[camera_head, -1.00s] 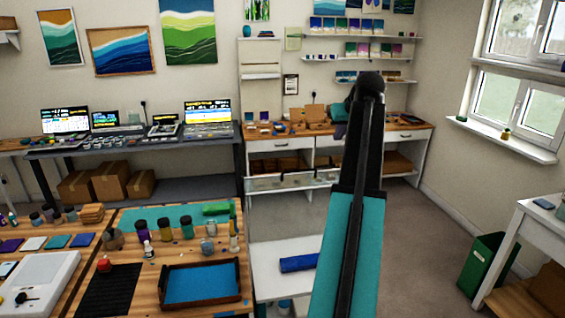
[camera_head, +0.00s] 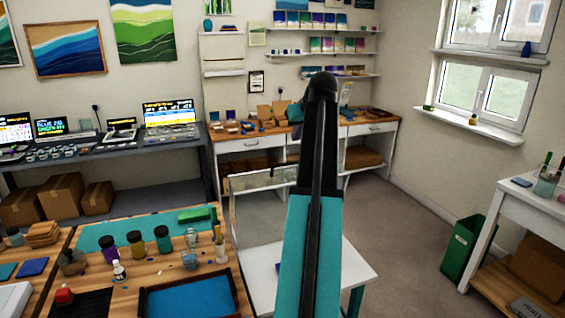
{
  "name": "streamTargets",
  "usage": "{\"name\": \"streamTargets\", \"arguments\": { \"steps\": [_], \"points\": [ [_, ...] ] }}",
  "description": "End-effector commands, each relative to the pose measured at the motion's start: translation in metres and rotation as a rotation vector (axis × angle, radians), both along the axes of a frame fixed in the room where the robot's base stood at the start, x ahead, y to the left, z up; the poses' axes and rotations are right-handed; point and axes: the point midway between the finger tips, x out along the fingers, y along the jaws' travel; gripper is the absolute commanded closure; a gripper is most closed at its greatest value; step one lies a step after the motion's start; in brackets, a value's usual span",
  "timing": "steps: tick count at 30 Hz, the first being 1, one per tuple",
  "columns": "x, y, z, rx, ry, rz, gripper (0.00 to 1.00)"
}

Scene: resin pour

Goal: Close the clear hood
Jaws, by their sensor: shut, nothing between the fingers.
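The clear hood (camera_head: 262,215) stands raised at the back of a low white table (camera_head: 357,262). I see it as a see-through panel with a pale strip along its top edge. My teal and black arm crosses in front of it and hides its right part. The arm also covers the middle of the white table. My gripper is not visible; only the arm links show, rising to a dark joint at the top.
A wooden bench at left holds several jars (camera_head: 136,243), a green mat (camera_head: 104,234) and a dark tray with a blue bottom (camera_head: 230,291). A white table (camera_head: 532,207) and a green bin (camera_head: 461,243) stand at right. Grey floor (camera_head: 405,240) lies open between.

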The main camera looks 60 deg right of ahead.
Motion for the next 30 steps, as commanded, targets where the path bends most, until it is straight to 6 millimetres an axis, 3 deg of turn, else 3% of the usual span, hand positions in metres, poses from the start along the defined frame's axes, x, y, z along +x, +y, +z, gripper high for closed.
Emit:
{"name": "streamTargets", "arguments": {
  "steps": [17, 30],
  "points": [
    [0.013, 0.006, -0.004, 0.0, 0.0, 0.016, 1.0],
    [0.034, -0.008, -0.032, 0.002, 0.001, 0.018, 1.0]
  ]
}}
